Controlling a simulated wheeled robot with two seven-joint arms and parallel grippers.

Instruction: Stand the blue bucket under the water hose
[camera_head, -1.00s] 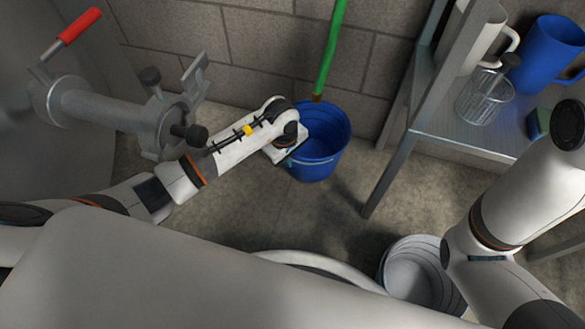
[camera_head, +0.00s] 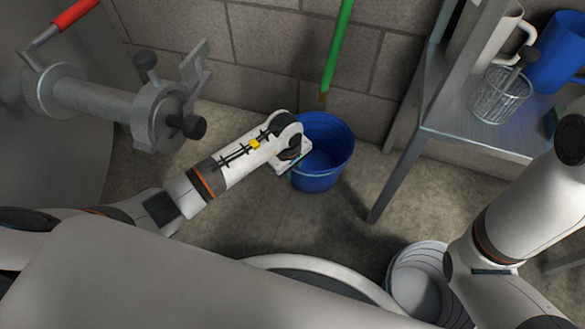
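The blue bucket (camera_head: 330,178) stands upright at the wall in the middle of the head view; its base seems to be on the floor. A straight green hose-like length (camera_head: 338,45) comes down the wall and ends in a brownish tip just above the bucket's back rim in the picture. I cannot tell whether that tip is over the bucket or behind it. My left gripper (camera_head: 293,166) is at the bucket's left rim. Its fingers are mostly hidden by my wrist, so its grip cannot be made out. My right gripper is out of view; only my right arm shows.
A metal shelf table (camera_head: 440,128) at right holds a wire basket (camera_head: 500,95), a white jug (camera_head: 490,40) and a blue jug (camera_head: 555,55). Its leg stands right of the bucket. A whitish bucket (camera_head: 400,262) is at lower right. A red-handled valve (camera_head: 105,100) juts out at left.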

